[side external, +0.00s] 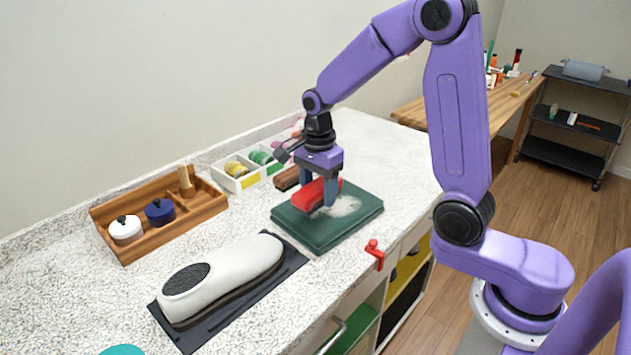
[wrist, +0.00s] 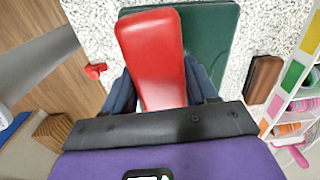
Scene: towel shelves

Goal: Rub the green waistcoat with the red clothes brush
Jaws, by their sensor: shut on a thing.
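The green waistcoat (side external: 362,207) lies folded flat in a square on the speckled counter, with a pale dusty patch on its top. It also shows in the wrist view (wrist: 212,42), partly behind the brush. My gripper (side external: 318,193) is shut on the red clothes brush (side external: 308,194) and holds it over the waistcoat's back left part, at or just above the cloth. In the wrist view the red brush (wrist: 152,50) sits between my two fingers (wrist: 160,90). Its underside is hidden, so I cannot tell whether it touches the cloth.
A brown brush (side external: 286,179) lies just behind the waistcoat, near a white divided tray (side external: 238,184) of coloured rolls. A wooden tray (side external: 150,238) with pots stands at left. A white sleeve-shaped form (side external: 225,272) lies on a dark mat. A red clamp (side external: 375,250) sits at the counter's front edge.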

